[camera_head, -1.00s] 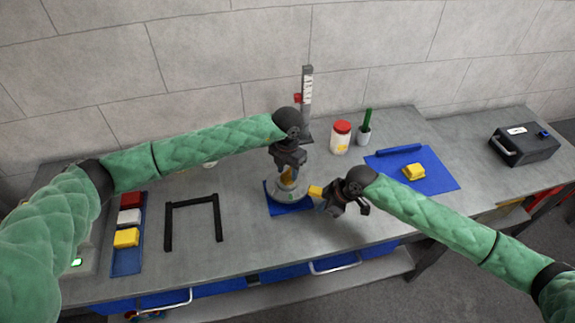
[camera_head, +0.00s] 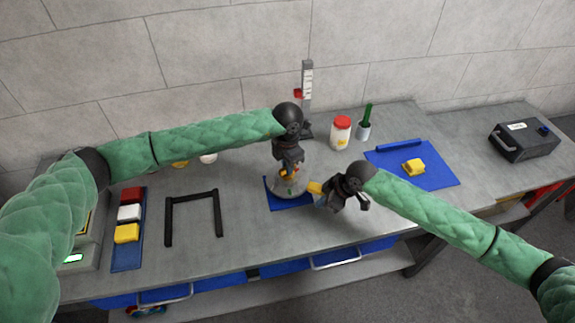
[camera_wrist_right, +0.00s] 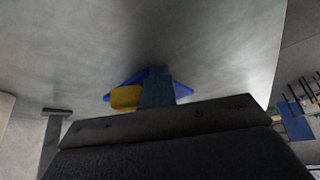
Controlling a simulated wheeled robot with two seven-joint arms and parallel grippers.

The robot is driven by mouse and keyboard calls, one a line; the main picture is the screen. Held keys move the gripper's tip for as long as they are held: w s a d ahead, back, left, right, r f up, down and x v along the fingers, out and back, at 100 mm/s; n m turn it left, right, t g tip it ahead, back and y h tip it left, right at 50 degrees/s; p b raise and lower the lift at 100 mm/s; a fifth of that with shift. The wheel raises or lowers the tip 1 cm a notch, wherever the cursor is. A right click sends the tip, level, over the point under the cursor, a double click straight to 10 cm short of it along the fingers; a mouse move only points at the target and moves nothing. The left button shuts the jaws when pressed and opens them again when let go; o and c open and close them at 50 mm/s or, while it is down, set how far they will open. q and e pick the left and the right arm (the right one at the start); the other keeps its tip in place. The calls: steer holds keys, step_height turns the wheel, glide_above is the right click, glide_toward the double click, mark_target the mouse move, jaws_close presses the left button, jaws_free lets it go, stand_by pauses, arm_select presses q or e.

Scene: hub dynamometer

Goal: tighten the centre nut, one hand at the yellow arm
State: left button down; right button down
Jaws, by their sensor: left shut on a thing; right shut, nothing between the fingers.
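The round grey hub (camera_head: 291,184) stands on a blue pad (camera_head: 285,203) at the middle of the bench. My left gripper (camera_head: 289,168) points down over its centre and is shut on the centre nut, which its fingers mostly hide. A little orange shows under the fingers. The yellow arm (camera_head: 315,187) sticks out from the hub's right side; it also shows in the right wrist view (camera_wrist_right: 126,97). My right gripper (camera_head: 321,200) is shut and empty, right beside the yellow arm's outer end. I cannot tell if they touch.
A grey post (camera_head: 307,90) with a red slider stands behind the hub. Right of it are a red-lidded jar (camera_head: 341,132), a cup (camera_head: 364,130) and a blue mat (camera_head: 435,170) with a yellow block. A black frame (camera_head: 193,216) and coloured blocks in a tray (camera_head: 128,255) lie left.

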arm_select(q)
steer(key=m, duration=1)
arm_select(e)
steer(key=shift+w, duration=0.15)
steer(key=shift+w+d, duration=0.3)
steer(key=shift+w, duration=0.35)
steer(key=shift+w+d, duration=0.25)
steer(key=shift+w, duration=0.4)
arm_select(q)
steer(key=shift+r, duration=0.1)
arm_select(e)
steer(key=shift+w, duration=0.2)
steer(key=shift+w+d, duration=0.2)
steer(key=shift+w, duration=1.25)
